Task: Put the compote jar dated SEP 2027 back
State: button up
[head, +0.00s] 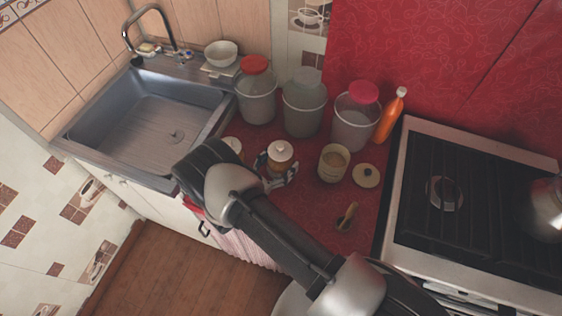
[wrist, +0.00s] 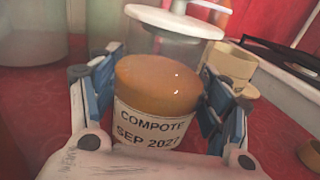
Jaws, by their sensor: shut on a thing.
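The compote jar (head: 281,154) is glass, with a white knobbed lid and orange-brown contents. In the wrist view, its label (wrist: 150,128) reads COMPOTE SEP 2027. My gripper (head: 277,172) is shut on this jar, with a blue-padded finger on each side of it in the wrist view. The jar looks upright over the red counter; I cannot tell whether its base touches. A second pale-lidded jar (head: 233,145) stands left of it, partly hidden by my arm, its label not visible.
Behind stand several canisters, including a red-lidded one (head: 257,97), and an orange bottle (head: 389,117). Right of the jar are an open beige pot (head: 333,165), its loose lid (head: 366,175) and a wooden scoop (head: 347,216). The sink (head: 150,118) is left, the stove (head: 460,200) right.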

jog(key=shift+f, duration=0.1)
jog(key=o, duration=1.7)
